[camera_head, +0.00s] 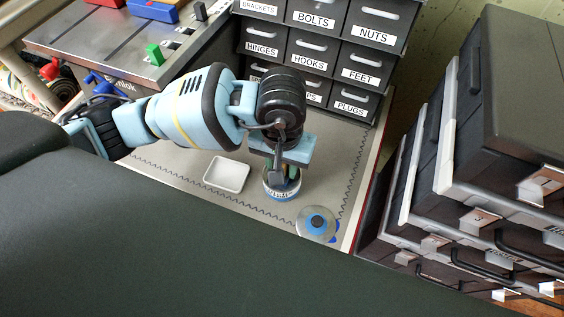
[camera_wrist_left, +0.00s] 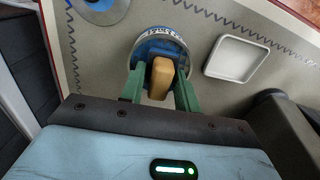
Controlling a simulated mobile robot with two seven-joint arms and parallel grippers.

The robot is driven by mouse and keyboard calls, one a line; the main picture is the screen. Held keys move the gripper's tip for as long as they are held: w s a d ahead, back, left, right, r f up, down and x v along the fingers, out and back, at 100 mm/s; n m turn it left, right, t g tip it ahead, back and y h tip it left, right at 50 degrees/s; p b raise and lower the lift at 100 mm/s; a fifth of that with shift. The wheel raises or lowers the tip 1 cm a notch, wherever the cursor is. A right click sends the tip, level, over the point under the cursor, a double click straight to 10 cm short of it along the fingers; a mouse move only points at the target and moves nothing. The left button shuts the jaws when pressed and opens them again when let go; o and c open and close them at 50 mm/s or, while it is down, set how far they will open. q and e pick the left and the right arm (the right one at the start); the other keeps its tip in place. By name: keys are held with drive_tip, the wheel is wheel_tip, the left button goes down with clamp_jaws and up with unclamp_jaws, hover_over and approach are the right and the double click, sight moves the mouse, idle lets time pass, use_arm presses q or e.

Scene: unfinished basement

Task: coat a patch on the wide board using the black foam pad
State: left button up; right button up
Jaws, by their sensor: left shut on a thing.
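My left gripper (camera_head: 282,172) points down at the front of the grey work surface (camera_head: 190,165). In the left wrist view its green fingers (camera_wrist_left: 159,88) are shut on a tan wooden handle (camera_wrist_left: 161,76). The handle stands over a round tin (camera_wrist_left: 182,45) with a blue inside and a printed rim; the tin also shows under the gripper in the head view (camera_head: 282,195). The handle's lower end is hidden, and no black foam is visible. I cannot pick out the wide board for certain. My right gripper is not in view.
A white tray (camera_head: 227,175) lies left of the tin. A round grey lid-like disc with a blue centre (camera_head: 316,224) lies right of it. Labelled drawers (camera_head: 315,50) stand behind, and dark stacked cases (camera_head: 500,130) stand at the right. My dark body hides the front.

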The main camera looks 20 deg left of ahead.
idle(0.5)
use_arm(q)
drive_tip(key=shift+r+p, duration=1.5)
drive_tip(key=shift+r, duration=2)
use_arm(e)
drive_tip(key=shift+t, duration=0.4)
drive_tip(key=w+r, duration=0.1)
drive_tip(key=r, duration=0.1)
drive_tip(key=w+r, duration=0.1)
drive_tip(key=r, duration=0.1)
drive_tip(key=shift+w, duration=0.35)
use_arm(q)
drive_tip(key=s+a+r+p, duration=0.3)
drive_tip(key=a+r+p, duration=0.1)
drive_tip(key=a+r, duration=0.3)
drive_tip(key=shift+s+a+r, duration=0.2)
drive_tip(key=shift+a+r, duration=0.15)
drive_tip(key=shift+a, duration=0.9)
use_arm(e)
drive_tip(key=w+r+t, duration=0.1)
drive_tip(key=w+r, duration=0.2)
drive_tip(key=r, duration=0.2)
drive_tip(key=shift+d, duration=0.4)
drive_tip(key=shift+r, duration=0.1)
